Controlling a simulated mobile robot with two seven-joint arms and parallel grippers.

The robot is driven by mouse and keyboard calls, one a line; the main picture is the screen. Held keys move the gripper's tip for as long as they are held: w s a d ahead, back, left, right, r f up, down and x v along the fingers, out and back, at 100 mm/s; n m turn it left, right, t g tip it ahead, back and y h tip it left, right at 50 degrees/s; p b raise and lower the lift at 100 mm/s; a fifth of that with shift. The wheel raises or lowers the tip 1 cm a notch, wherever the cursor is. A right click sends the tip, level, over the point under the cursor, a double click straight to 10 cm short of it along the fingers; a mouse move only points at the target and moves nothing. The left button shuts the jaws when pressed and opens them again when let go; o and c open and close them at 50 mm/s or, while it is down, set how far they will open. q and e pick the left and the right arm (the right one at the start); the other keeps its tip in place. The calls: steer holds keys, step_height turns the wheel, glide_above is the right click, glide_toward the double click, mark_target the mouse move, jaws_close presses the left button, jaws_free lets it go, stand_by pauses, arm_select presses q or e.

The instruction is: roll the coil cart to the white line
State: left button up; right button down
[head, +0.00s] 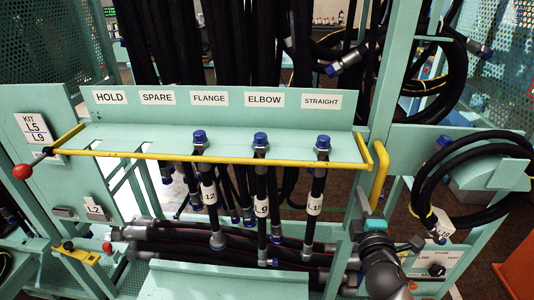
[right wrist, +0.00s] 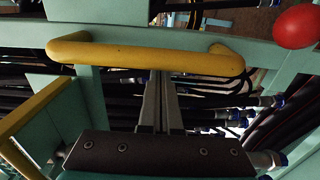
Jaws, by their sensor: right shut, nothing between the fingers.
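A mint-green frame (head: 220,111) fills the head view; I take it as the coil cart, though no label says so. A yellow grab handle (head: 380,175) stands upright on its right post. In the right wrist view this handle (right wrist: 145,55) lies across the top. My right gripper (head: 375,224) is low at the right in the head view, below the handle. In the right wrist view its narrow fingers (right wrist: 165,82) are together and empty, pointing toward the handle; contact cannot be told. My left gripper is out of view. I cannot make out a white line.
A yellow-edged shelf (head: 210,157) holds several blue-capped hoses (head: 260,140) under labels. Coiled black hoses (head: 440,180) hang at the right. A red ball knob (head: 22,171) sticks out at the left. A red ball (right wrist: 295,25) is near the handle in the right wrist view.

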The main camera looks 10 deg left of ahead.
steer(key=shift+w, duration=0.4)
steer(key=shift+d, duration=0.1)
